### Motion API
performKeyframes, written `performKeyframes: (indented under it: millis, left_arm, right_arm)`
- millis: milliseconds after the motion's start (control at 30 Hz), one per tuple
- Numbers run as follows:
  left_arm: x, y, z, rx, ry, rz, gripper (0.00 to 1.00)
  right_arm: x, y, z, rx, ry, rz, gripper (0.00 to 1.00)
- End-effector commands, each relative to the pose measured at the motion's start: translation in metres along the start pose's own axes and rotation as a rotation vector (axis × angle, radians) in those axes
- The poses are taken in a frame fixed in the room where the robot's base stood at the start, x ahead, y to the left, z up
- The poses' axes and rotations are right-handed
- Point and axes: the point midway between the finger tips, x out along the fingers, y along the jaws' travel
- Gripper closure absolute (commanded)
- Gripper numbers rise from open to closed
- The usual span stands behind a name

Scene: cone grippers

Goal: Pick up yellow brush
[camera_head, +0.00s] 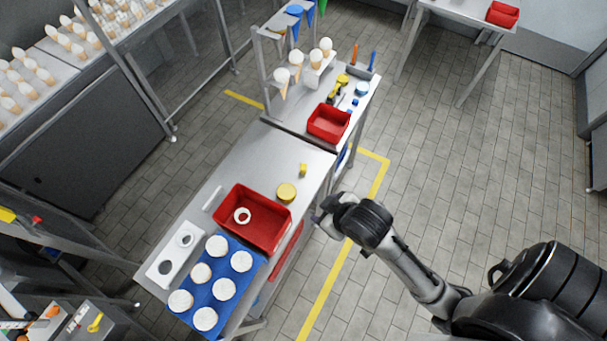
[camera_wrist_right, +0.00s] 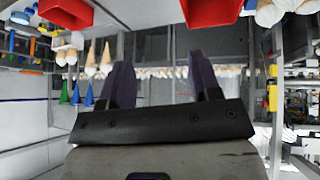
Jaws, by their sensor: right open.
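On the near steel table are a round yellow piece (camera_head: 287,192) and a small yellow piece (camera_head: 303,170), beside the red bin (camera_head: 262,238). More small yellow items (camera_head: 335,93) lie on the far table beside its red bin. Which of these is the yellow brush is too small to tell. My right gripper (camera_head: 322,214) is off the near table's right edge, apart from the yellow pieces. In the right wrist view my right gripper (camera_wrist_right: 160,70) has its two dark fingers apart with nothing between them. My left gripper is not in view.
A blue tray (camera_head: 234,264) with white round pieces and a white holder (camera_head: 170,268) stand at the near table's front. The far table (camera_head: 290,118) has a red bin (camera_head: 329,122), cones and blue items. Open floor (camera_head: 440,170) lies to the right.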

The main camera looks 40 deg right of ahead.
Motion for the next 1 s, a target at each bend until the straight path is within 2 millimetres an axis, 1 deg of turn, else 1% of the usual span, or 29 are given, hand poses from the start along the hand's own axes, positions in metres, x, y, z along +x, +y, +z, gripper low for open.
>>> performKeyframes:
  millis: [33, 100, 167, 200, 300, 400, 467, 500, 600, 700, 767, 800, 867, 900, 967, 1000]
  left_arm:
    - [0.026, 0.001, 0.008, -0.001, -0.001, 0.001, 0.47]
    - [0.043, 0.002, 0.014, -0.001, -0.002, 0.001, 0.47]
    - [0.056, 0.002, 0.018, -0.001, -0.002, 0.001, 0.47]
    - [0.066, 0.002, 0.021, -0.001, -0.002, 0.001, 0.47]
    - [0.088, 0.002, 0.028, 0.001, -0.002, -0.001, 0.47]
    - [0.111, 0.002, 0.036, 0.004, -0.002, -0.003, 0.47]
    - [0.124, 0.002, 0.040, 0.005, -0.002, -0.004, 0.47]
    - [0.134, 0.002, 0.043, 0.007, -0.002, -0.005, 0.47]
    - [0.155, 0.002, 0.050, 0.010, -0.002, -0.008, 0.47]
    - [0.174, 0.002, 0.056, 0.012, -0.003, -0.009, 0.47]
    - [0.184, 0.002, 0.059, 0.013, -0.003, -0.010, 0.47]
    - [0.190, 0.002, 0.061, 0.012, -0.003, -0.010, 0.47]
    - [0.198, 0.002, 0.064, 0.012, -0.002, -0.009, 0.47]
    - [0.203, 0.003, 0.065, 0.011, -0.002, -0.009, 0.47]
    - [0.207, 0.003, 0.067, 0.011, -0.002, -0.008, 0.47]
    - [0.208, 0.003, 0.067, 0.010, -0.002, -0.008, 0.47]
  right_arm:
    - [0.016, 0.006, -0.020, -0.026, 0.080, 0.025, 0.43]
    - [0.020, 0.011, -0.051, -0.064, 0.170, 0.052, 0.43]
    - [0.023, 0.015, -0.075, -0.100, 0.238, 0.076, 0.43]
    - [0.026, 0.018, -0.090, -0.125, 0.277, 0.094, 0.43]
    - [0.034, 0.023, -0.125, -0.192, 0.356, 0.144, 0.43]
    - [0.045, 0.027, -0.156, -0.264, 0.408, 0.187, 0.43]
    - [0.053, 0.030, -0.173, -0.309, 0.424, 0.211, 0.43]
    - [0.060, 0.032, -0.183, -0.338, 0.428, 0.224, 0.43]
    - [0.078, 0.041, -0.205, -0.408, 0.412, 0.257, 0.43]
    - [0.100, 0.055, -0.221, -0.459, 0.358, 0.280, 0.43]
    - [0.115, 0.066, -0.226, -0.468, 0.311, 0.286, 0.43]
    - [0.125, 0.075, -0.228, -0.464, 0.274, 0.288, 0.43]
    - [0.144, 0.090, -0.228, -0.441, 0.207, 0.285, 0.43]
    - [0.156, 0.102, -0.225, -0.413, 0.156, 0.280, 0.43]
    - [0.175, 0.118, -0.217, -0.358, 0.075, 0.264, 0.43]
    - [0.188, 0.128, -0.209, -0.312, 0.017, 0.252, 0.43]
